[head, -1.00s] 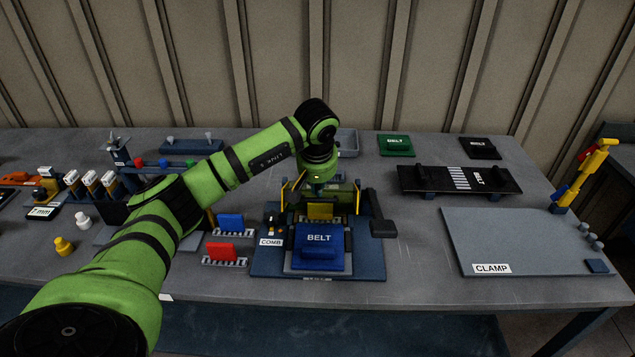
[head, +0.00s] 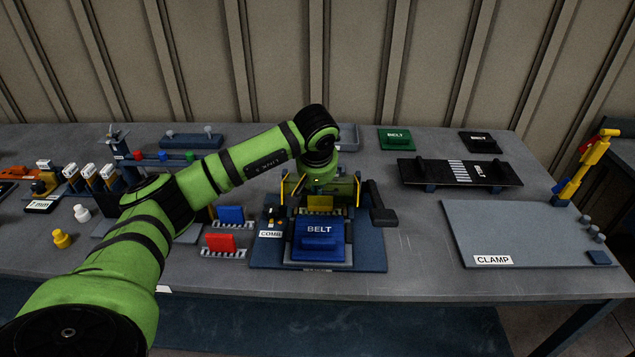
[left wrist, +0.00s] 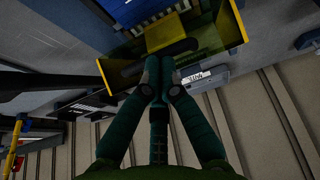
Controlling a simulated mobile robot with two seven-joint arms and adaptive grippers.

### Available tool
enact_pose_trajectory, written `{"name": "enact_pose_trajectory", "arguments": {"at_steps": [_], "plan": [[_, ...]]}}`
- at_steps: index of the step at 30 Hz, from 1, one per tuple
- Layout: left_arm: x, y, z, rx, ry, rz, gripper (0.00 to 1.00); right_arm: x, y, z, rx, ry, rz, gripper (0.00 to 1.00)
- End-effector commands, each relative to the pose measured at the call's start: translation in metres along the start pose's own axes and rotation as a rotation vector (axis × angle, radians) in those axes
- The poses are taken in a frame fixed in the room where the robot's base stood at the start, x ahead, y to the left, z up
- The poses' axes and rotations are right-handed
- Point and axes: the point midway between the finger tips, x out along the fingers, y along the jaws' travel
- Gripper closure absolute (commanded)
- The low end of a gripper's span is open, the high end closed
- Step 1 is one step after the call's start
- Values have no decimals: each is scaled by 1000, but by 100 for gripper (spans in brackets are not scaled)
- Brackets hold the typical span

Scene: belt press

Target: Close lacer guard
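The lacer guard (head: 343,190) is a greenish see-through panel with yellow side edges, raised at the back of the lacer (head: 372,258). It also shows in the left wrist view (left wrist: 205,30), with a dark bar across it. My left gripper (left wrist: 161,62) has its fingers together, with the tips over or against the dark bar; I cannot tell whether they touch. In the head view my left wrist is above and behind the guard and hides much of it. The blue belt block (head: 319,230) sits at the lacer's front. My right gripper is not in view.
A black lever (head: 382,208) stands at the lacer's right. Red (head: 220,243) and blue (head: 231,215) comb pieces lie left of it. The clamp plate (head: 520,230) and a black belt tray (head: 460,174) are to the right. Bare table lies between lacer and clamp.

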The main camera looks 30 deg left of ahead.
Motion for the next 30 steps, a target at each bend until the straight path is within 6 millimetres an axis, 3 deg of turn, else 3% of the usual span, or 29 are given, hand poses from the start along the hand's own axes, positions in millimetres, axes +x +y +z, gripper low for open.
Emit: {"name": "enact_pose_trajectory", "arguments": {"at_steps": [18,30], "plan": [[50,0,34,-1,44,1,100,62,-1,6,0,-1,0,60],[66,0,44,-1,44,0,100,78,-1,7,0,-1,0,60]]}}
